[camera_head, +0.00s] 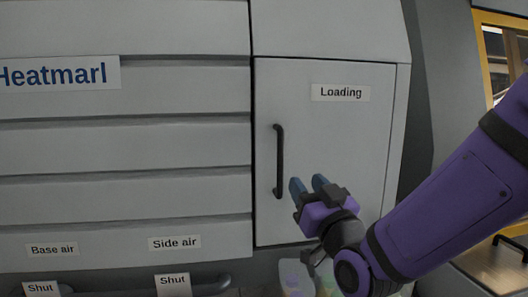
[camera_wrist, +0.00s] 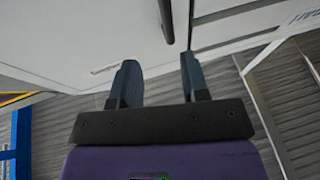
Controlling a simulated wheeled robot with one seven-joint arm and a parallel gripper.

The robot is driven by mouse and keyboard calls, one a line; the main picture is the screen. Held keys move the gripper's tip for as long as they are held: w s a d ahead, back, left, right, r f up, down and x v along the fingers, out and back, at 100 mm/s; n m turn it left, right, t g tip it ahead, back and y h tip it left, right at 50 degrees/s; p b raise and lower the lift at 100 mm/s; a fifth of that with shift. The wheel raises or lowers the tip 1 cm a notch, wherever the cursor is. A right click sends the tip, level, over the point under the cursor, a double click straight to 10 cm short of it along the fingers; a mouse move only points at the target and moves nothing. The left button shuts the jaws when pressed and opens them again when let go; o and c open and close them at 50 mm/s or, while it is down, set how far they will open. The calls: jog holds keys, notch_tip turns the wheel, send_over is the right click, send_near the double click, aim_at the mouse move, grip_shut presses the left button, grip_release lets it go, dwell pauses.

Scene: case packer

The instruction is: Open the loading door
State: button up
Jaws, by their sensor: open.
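The loading door (camera_head: 335,135) is a grey panel with a "Loading" label, and it sits flush in the machine front, closed. Its black vertical bar handle (camera_head: 279,162) is on the door's left side. My gripper (camera_head: 308,184) is open and empty, in front of the door just right of the handle's lower end, apart from it. In the wrist view my two fingers (camera_wrist: 158,82) are spread with nothing between them. The dark handle (camera_wrist: 167,20) shows beyond them at the top, between the fingertips' lines. The pale door (camera_wrist: 100,40) fills the upper left there.
Left of the door are grey panels with the "Heatmarl" sign (camera_head: 58,73) and labels "Side air" (camera_head: 174,243) and "Base air" (camera_head: 52,250). Below them are dark handles with "Shut" tags (camera_head: 173,284). A yellow-framed opening (camera_head: 497,18) is at the right.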

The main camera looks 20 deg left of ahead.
aim_at(282, 156)
jog(key=x, duration=1.1)
jog(key=shift+s+a+r, duration=0.15)
jog(key=shift+s+a, duration=0.15)
jog(key=shift+a, duration=0.2)
grip_shut()
